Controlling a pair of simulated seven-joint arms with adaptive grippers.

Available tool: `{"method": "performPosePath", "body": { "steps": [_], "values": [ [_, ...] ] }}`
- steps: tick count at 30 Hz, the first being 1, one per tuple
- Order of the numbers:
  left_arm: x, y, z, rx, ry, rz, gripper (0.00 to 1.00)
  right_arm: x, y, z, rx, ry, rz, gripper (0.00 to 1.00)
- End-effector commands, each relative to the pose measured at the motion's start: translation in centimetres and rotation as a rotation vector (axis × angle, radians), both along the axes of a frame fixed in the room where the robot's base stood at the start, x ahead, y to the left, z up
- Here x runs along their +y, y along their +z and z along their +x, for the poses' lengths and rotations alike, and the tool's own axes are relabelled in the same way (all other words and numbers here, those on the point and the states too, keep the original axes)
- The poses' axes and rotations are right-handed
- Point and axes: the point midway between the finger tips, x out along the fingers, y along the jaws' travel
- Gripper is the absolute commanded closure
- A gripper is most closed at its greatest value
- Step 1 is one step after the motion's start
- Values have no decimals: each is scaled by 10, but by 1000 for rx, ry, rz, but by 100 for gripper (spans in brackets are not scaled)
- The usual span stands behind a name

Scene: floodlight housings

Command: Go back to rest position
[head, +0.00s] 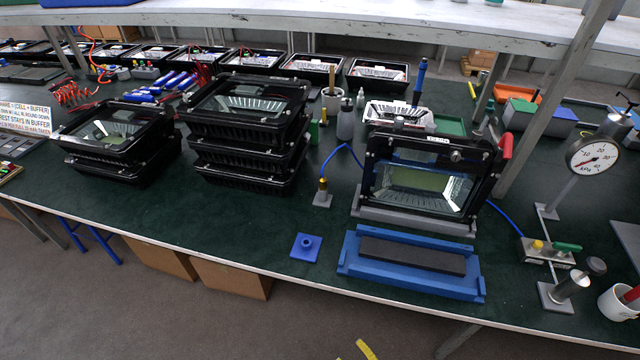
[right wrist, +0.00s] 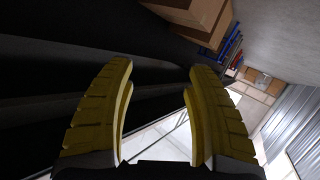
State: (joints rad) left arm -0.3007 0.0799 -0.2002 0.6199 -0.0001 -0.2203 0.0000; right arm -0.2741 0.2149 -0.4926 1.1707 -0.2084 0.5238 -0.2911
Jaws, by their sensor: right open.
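My right gripper (right wrist: 160,72) is open in the right wrist view, its two yellow ribbed fingers wide apart with nothing between them. It points at the dark underside of a surface and the room beyond, clear of any part. A small yellow fingertip shows at the bottom edge of the head view, below the table's front edge; I cannot tell for certain which gripper it belongs to. A floodlight housing (head: 425,180) stands tilted up in a grey holder (head: 412,219) on the green table (head: 240,228). My left gripper is not clearly seen.
A stack of housings (head: 247,125) and a shorter stack (head: 118,140) stand to the left. A blue cradle (head: 411,265) and blue block (head: 306,247) lie near the front edge. A gauge (head: 592,155) stands at right. Cardboard boxes (head: 231,278) sit under the table.

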Motion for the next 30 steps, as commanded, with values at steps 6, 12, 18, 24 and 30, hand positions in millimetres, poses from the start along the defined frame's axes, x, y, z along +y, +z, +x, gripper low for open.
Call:
{"method": "performPosePath", "body": {
  "steps": [6,12,18,24,30],
  "values": [
    [0,0,1,-1,0,0,58,-64,-113,-59,351,-152,-144,46],
    [0,0,1,-1,0,0,58,-115,-189,-146,668,-283,-245,46],
    [0,0,1,-1,0,0,58,-144,-228,-231,922,-379,-310,46],
    [0,0,1,-1,0,0,58,-156,-242,-284,1069,-429,-343,46],
    [0,0,1,-1,0,0,58,-158,-245,-301,1113,-445,-352,46]
  ]
}}
